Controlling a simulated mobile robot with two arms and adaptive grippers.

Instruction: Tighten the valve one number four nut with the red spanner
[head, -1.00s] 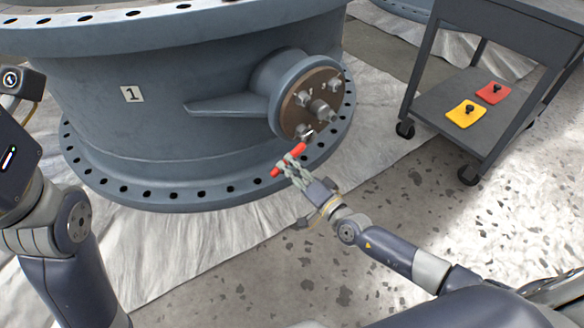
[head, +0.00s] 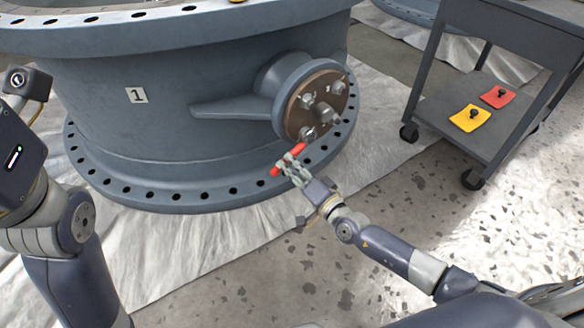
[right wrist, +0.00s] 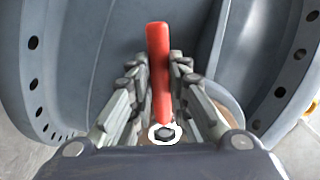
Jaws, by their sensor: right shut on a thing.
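Valve one, a large blue-grey body with a "1" label (head: 137,96), stands at the left. Its round brown plate (head: 314,97) carries several bolts and nuts; the lowest nut (head: 308,133) is nearest the spanner. I cannot read the nut numbers. My right gripper (head: 291,163) is shut on the red spanner (head: 298,148), just below and left of that nut. In the right wrist view, the red spanner (right wrist: 159,65) lies between the fingers, and a pale ring surrounds a dark nut (right wrist: 164,134). I cannot tell whether they touch. My left gripper is out of view.
A dark trolley (head: 437,105) stands at the right. Its lower shelf holds a yellow pad (head: 469,119) and a red pad (head: 499,97) with black knobs. The valve's drilled lower flange (head: 207,192) runs below the spanner. Speckled floor at the lower right is open.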

